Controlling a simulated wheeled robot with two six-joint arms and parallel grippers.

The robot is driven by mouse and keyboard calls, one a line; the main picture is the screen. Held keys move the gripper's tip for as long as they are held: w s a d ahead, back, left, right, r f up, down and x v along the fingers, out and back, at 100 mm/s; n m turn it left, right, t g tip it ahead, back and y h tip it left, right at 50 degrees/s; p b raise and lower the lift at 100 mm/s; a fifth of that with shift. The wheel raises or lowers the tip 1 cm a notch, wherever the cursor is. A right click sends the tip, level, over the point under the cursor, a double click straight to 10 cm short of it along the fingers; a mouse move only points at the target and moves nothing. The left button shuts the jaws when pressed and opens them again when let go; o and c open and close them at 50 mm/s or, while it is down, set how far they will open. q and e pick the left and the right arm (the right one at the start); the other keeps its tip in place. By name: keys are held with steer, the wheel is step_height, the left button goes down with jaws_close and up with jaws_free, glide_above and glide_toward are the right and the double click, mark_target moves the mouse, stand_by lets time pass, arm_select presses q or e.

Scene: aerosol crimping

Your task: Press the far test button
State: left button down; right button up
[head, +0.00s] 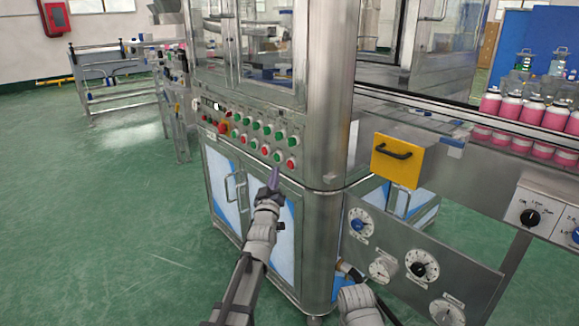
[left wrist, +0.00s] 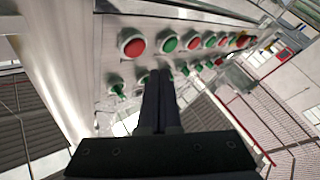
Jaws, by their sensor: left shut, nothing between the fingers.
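The sloped steel control panel (head: 246,128) on the machine's front carries rows of green and red buttons; I cannot read a label naming the far test button. My left gripper (head: 274,174) is shut and empty, its fingertips pointing up just below the panel's lower edge near its right end. In the left wrist view the shut fingers (left wrist: 159,76) point at the panel, near a red button (left wrist: 132,43) and a green button (left wrist: 168,42). Contact is not clear. My right gripper (head: 347,270) shows small and partly hidden.
A steel machine corner post (head: 328,110) stands right of the panel. A yellow box with a black handle (head: 399,160) and a dial plate (head: 420,262) are at right. Pink cans (head: 510,108) line the conveyor. Green floor (head: 110,220) is open at left.

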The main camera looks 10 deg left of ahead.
arm_select(q)
steer(key=shift+w+d, duration=0.8)
steer(key=shift+w, duration=0.2)
steer(key=shift+w, duration=0.15)
stand_by(1.4)
steer(key=shift+w+d, duration=0.2)
steer(key=shift+d, duration=0.05)
steer(key=shift+w+d, duration=0.25)
steer(key=shift+w, duration=0.05)
stand_by(0.7)
stand_by(0.4)
steer(key=shift+s+a, duration=0.5)
steer(key=shift+s, duration=0.15)
steer(key=shift+s+a, duration=0.8)
steer(key=shift+s, duration=0.2)
steer(key=shift+s+a, duration=0.75)
steer(key=shift+s, duration=0.25)
